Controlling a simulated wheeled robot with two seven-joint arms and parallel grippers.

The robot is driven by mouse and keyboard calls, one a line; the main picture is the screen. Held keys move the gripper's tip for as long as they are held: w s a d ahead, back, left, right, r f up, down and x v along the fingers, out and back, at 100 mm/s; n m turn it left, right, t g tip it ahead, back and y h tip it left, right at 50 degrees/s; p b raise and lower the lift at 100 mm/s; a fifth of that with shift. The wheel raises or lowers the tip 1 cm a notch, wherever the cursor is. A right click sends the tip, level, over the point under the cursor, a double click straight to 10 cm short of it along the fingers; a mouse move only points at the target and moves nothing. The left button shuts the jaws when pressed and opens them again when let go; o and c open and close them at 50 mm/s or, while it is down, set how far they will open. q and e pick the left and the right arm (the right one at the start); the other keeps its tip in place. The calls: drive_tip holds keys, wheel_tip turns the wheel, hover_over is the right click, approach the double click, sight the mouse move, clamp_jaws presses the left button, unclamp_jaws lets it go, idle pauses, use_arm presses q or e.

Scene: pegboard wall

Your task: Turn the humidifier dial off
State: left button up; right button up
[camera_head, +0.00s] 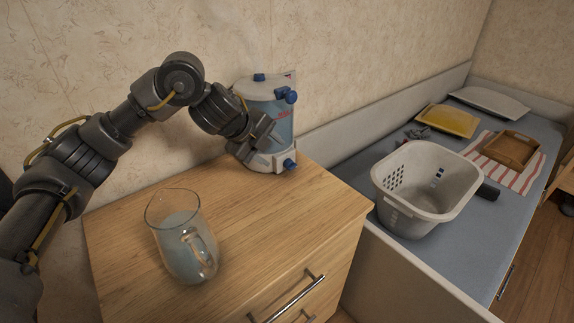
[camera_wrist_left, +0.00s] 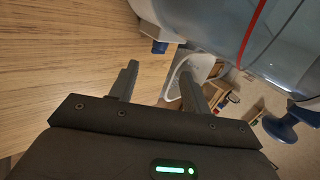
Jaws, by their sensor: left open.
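The humidifier (camera_head: 270,118) stands upright at the back of the wooden cabinet, with a clear bluish tank and a white base. Its blue dial (camera_head: 289,164) sticks out low on the base. In the left wrist view the dial (camera_wrist_left: 159,47) lies just beyond and between the fingertips. My left gripper (camera_head: 262,148) is beside the humidifier's lower part, partly in front of it. In the left wrist view the gripper (camera_wrist_left: 158,72) is open, with nothing between its fingers; I see no contact with the dial. My right gripper is not in view.
A glass pitcher (camera_head: 183,245) stands on the cabinet top (camera_head: 255,225) near its front left. A blue knob (camera_head: 291,97) sits high on the humidifier. The wall is close behind.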

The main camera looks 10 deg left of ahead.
sight(288, 165)
use_arm(q)
drive_tip(key=x, duration=0.9)
drive_tip(key=shift+w+d+f, duration=0.1)
drive_tip(key=shift+w+f, duration=0.1)
drive_tip(key=shift+f, duration=0.1)
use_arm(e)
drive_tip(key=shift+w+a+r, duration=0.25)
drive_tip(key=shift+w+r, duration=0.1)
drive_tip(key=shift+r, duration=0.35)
use_arm(q)
drive_tip(key=c, duration=0.9)
drive_tip(key=shift+f+b, duration=0.1)
drive_tip(key=shift+b, duration=0.3)
drive_tip(key=shift+c, duration=0.4)
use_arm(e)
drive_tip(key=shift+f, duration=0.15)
